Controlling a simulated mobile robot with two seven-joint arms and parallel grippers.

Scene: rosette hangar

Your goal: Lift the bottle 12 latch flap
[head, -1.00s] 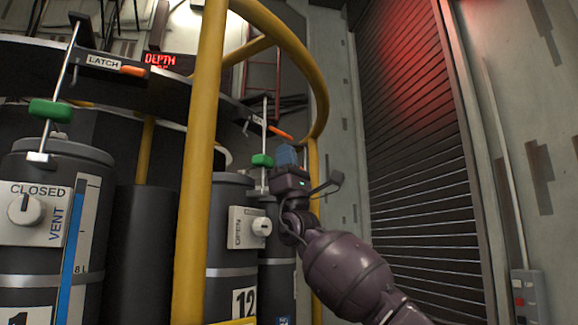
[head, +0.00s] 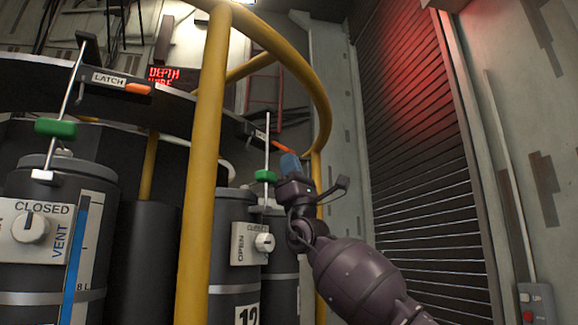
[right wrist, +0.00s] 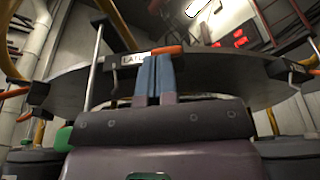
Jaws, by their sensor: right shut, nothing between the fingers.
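Bottle 12 (head: 236,292) is a dark cylinder right of the yellow post, with a white OPEN/CLOSED knob panel (head: 251,243) and a green grip (head: 265,176) on the rod above it. Its latch flap (head: 281,146) is an orange tab on the dark ring edge above. My right gripper (head: 290,163) is shut and empty, its blue fingers just below the flap in the head view. In the right wrist view the fingers (right wrist: 153,78) point up at the orange flap (right wrist: 167,50) and partly cover the latch label. Contact cannot be told. My left gripper is not in view.
A yellow post (head: 204,170) and curved yellow rail (head: 313,75) stand around the bottles. Another bottle (head: 40,280) with a vent panel and an orange latch tab (head: 137,88) is at the left. A ribbed shutter (head: 420,150) is at the right.

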